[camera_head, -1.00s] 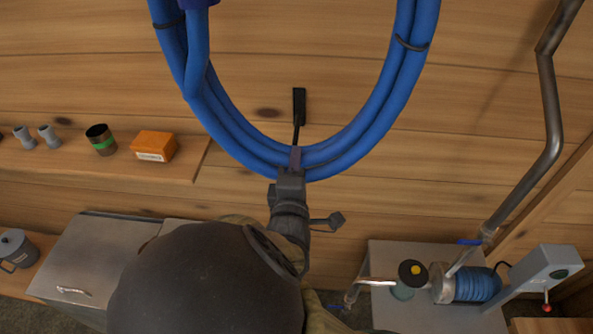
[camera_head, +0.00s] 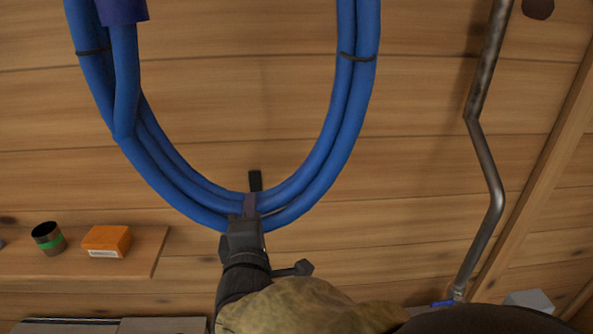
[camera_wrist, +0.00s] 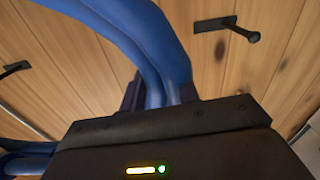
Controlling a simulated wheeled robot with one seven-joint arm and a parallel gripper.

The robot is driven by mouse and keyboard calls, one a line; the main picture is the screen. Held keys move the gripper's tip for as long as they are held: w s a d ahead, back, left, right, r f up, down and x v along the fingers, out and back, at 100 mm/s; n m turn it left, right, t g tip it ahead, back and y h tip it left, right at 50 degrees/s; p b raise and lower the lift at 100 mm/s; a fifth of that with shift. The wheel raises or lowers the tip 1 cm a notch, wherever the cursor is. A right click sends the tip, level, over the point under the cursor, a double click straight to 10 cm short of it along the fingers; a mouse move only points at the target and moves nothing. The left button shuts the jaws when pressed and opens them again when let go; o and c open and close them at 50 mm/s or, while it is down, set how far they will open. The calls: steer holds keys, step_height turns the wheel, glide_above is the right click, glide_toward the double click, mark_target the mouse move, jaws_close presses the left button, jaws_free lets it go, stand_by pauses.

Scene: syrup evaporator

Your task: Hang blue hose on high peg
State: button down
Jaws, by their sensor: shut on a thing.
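The blue hose (camera_head: 347,130) is a coiled loop with black ties, and it runs out of the top of the head view. My gripper (camera_head: 249,205) is shut on the bottom of the loop. In the wrist view the hose (camera_wrist: 150,45) passes between the fingers (camera_wrist: 160,95). A black peg plate (camera_head: 255,180) shows on the plank wall just above the gripper. In the wrist view one dark peg (camera_wrist: 240,28) sticks out right of the hose, apart from it, and another (camera_wrist: 15,68) is at the left. I cannot tell which is the high peg.
A wooden shelf (camera_head: 140,258) at the lower left holds a dark can with a green band (camera_head: 48,238) and an orange box (camera_head: 107,241). A bent metal pipe (camera_head: 487,165) runs down the right side. The wall between loop and pipe is clear.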

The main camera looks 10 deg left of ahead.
steer(key=shift+r, duration=2.95)
steer(key=x, duration=0.6)
steer(key=shift+f, duration=0.15)
steer(key=shift+a, duration=0.15)
steer(key=x, duration=1.4)
steer(key=shift+w, duration=0.35)
steer(key=shift+a+f, duration=0.1)
steer(key=shift+a, duration=0.05)
